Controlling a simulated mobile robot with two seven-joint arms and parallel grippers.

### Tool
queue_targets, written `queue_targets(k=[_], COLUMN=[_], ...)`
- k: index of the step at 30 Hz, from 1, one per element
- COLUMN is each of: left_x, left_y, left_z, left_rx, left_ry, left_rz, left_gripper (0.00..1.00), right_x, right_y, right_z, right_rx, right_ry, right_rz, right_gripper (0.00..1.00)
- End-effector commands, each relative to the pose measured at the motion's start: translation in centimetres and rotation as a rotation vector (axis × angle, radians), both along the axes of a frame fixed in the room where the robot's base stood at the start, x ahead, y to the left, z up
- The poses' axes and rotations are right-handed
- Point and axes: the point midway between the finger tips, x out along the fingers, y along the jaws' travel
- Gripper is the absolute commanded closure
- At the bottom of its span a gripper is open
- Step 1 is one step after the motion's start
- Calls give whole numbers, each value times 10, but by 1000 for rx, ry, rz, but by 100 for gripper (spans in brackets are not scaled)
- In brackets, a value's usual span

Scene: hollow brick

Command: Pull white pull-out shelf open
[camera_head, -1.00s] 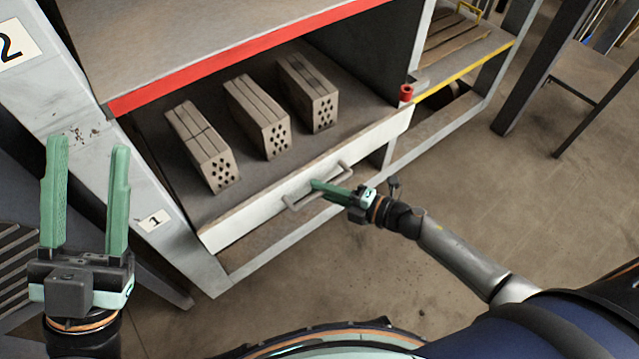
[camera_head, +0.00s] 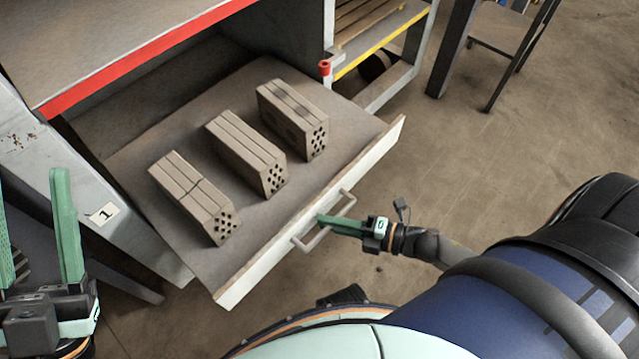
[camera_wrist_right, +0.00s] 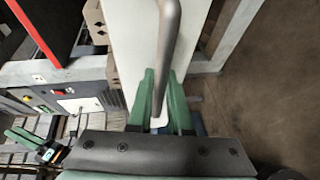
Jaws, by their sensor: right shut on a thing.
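The white pull-out shelf (camera_head: 262,270) stands partly out of the rack, with its white front panel facing me. A grey bar handle (camera_head: 311,241) is fixed to that panel. My right gripper (camera_head: 322,219) is shut on the handle; in the right wrist view the handle (camera_wrist_right: 169,40) runs between the green fingers (camera_wrist_right: 160,100). Three hollow bricks lie on the shelf: a left one (camera_head: 186,192), a middle one (camera_head: 240,150) and a right one (camera_head: 288,115). My left gripper (camera_head: 35,230) is at the lower left, fingers apart, empty and away from the shelf.
A red-edged upper shelf (camera_head: 150,60) lies above the pull-out shelf. The rack's grey left post (camera_head: 110,215) carries a label "1". A yellow-edged shelf (camera_head: 385,40) and a dark-legged table (camera_head: 500,30) stand at the back right. The floor (camera_head: 480,150) at right is clear.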

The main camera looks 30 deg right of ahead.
Motion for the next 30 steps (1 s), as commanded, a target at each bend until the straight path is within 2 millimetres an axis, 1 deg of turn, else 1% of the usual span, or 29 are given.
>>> queue_targets(k=[3,6,17,18,24,26,30], left_x=[0,0,0,0,0,0,0], left_y=[0,1,1,1,1,1,1], left_z=[3,3,5,5,5,5,5], left_rx=[-1,-2,-2,-2,-2,-1,2], left_ry=[-3,-5,-11,-11,-14,-13,-12], left_rz=[3,5,5,5,5,4,3], left_gripper=[50,50,50,50,50,50,50], right_x=[-7,-10,-11,-11,-11,-11,-11], right_y=[-3,-4,-5,-5,-5,-4,-4], right_z=[0,0,0,0,0,0,0], right_rx=[-1,-2,-2,-2,-1,-1,-1], right_ry=[1,0,-1,-1,-1,-1,-1], right_rz=[-1,-1,-2,-2,-1,-1,-1], right_gripper=[100,100,100,82,59,53,53])
